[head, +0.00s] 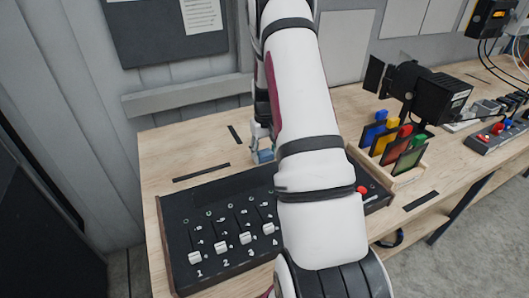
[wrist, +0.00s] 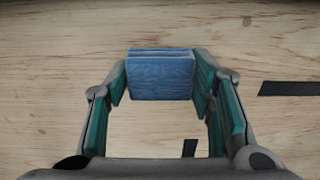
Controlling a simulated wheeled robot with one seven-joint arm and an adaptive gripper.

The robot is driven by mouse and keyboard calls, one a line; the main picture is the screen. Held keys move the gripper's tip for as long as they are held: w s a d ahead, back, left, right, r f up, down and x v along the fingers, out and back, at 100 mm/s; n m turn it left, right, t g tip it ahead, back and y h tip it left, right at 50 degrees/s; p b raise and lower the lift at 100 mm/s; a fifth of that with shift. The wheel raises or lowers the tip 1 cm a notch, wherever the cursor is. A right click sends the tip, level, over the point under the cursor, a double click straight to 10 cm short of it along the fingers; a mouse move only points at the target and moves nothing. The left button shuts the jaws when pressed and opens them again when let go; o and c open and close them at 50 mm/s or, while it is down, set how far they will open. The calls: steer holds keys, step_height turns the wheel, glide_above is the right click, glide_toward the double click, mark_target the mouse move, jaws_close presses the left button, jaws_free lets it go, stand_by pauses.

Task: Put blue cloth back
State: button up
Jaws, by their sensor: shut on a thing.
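The blue cloth (wrist: 161,78) is a folded block between my fingertips in the wrist view. My gripper (wrist: 160,88) is shut on it, with one teal-padded finger at each side. In the head view a small part of the cloth (head: 265,156) shows beside my arm, over the back part of the wooden table. My arm hides most of the gripper there. I cannot tell whether the cloth touches the table.
A black slider panel (head: 221,262) lies at the table's front. To the right are a rack of coloured cards (head: 390,167), a black lamp (head: 437,95) and a switch box (head: 495,135). Black tape strips (head: 201,172) mark the table. The back left is clear.

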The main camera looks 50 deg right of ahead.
mark_target(264, 152)
steer(key=o, duration=1.1)
steer(key=shift+f, duration=0.1)
step_height(264, 152, up, 11)
steer(key=b, duration=0.2)
steer(key=a+r+n+t, duration=0.1)
steer(key=a+r, duration=1)
steer(key=s+a+r+n+t, duration=0.1)
steer(key=s+a+r, duration=0.15)
steer(key=a, duration=0.25)
steer(key=s+a+r+t, duration=0.1)
steer(key=a+r, duration=0.3)
steer(key=a, duration=0.1)
steer(key=s+a+r+n+t, duration=0.1)
steer(key=s+a+n+t, duration=0.1)
steer(key=s+a, duration=1.1)
steer(key=shift+s+a+r+n, duration=0.3)
steer(key=shift+s+a, duration=0.1)
steer(key=shift+s, duration=0.7)
